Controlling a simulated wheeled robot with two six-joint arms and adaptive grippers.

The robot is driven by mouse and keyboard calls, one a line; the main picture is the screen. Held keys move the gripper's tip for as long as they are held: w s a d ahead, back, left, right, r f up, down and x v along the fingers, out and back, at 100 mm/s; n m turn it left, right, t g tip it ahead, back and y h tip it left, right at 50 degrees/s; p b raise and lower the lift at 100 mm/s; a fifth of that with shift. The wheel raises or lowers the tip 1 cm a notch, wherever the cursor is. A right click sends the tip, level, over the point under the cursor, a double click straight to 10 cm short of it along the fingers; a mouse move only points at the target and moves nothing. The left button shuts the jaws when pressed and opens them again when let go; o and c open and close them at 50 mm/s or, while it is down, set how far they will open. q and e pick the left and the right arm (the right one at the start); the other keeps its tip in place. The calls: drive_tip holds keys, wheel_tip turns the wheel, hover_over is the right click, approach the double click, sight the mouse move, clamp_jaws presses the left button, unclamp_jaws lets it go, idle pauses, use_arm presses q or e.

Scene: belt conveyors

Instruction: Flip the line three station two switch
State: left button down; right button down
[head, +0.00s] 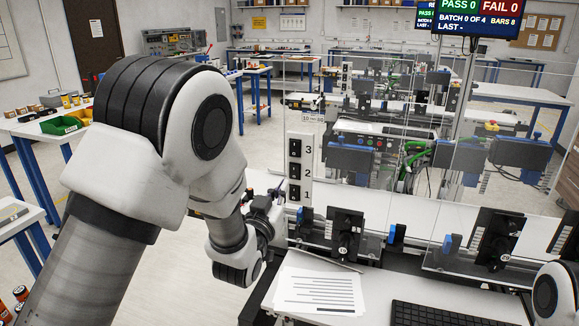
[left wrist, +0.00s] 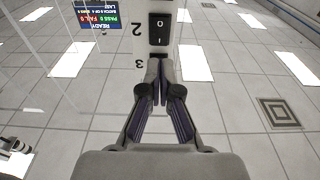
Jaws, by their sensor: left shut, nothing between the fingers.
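A white upright switch panel (head: 306,147) stands behind the clear guard edge in the head view. It carries black rocker switches, with "3" beside the top one (head: 295,147) and "2" beside the middle one (head: 294,171). The lower part is partly hidden near my left gripper (head: 279,190). In the left wrist view the panel appears upside down, with a black rocker (left wrist: 159,31) marked 0 and I beside the "2". My left gripper (left wrist: 160,66) is shut and empty, its tips at the panel just below that rocker in the picture. Contact cannot be told. My right gripper is out of view.
Clear guard panels (head: 480,240) stand along the line, with dark blocks and blue clamps behind. Printed sheets (head: 318,288) and a black keyboard (head: 440,314) lie on the near table. A status screen (head: 470,17) hangs at top right.

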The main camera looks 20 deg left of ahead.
sight(294, 167)
use_arm(q)
drive_tip(key=w, duration=0.2)
drive_tip(key=w+p, duration=0.1)
drive_tip(key=w, duration=0.1)
drive_tip(key=w+r+p, duration=0.1)
drive_tip(key=shift+w+d, duration=0.15)
drive_tip(key=shift+w, duration=0.25)
drive_tip(key=shift+w+f, duration=0.15)
drive_tip(key=shift+w, duration=0.05)
drive_tip(key=shift+w, duration=0.15)
drive_tip(key=shift+r, duration=0.2)
drive_tip(key=shift+f, duration=0.1)
